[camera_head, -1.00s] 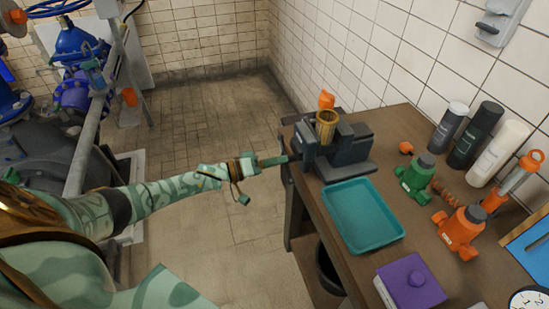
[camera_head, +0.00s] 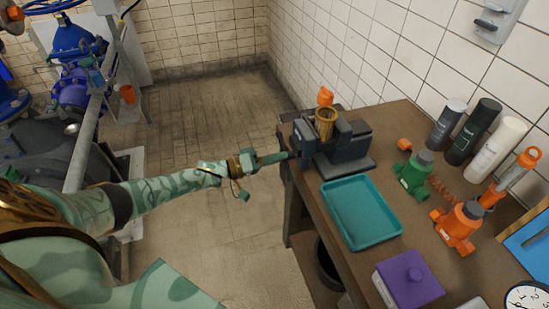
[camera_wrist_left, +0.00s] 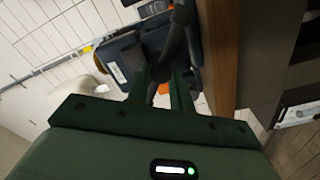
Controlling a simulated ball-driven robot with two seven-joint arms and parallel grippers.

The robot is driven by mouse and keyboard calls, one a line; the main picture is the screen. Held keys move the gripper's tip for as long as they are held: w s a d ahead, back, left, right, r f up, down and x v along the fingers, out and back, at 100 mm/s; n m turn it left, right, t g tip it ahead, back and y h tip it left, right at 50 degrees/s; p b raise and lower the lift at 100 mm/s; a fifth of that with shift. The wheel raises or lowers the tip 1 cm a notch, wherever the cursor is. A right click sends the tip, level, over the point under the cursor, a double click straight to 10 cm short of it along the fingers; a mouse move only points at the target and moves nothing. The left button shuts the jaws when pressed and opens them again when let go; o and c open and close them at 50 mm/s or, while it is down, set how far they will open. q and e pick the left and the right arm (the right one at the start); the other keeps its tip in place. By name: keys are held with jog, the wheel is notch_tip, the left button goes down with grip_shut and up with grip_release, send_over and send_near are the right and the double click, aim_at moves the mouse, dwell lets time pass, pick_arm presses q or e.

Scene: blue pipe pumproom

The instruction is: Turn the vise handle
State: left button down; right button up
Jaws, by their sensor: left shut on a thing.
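The dark grey vise (camera_head: 345,148) stands on the far left corner of the brown workbench, with a ribbed brass cylinder (camera_head: 325,122) upright between its jaws. My left gripper (camera_head: 288,156) reaches in from the left at the vise's near-left end. The vise handle is hard to make out in the head view. In the left wrist view the gripper's two green fingers (camera_wrist_left: 162,88) are shut on the dark handle (camera_wrist_left: 174,40), which runs up from between them in front of the vise body (camera_wrist_left: 128,60). My right gripper is not in view.
A teal tray (camera_head: 338,226) lies just in front of the vise. The floor left of the bench is clear.

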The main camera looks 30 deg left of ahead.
pick_arm(q)
jog(key=shift+w+d+r, duration=0.15)
jog(key=shift+d+r, duration=0.05)
jog(key=shift+r, duration=0.1)
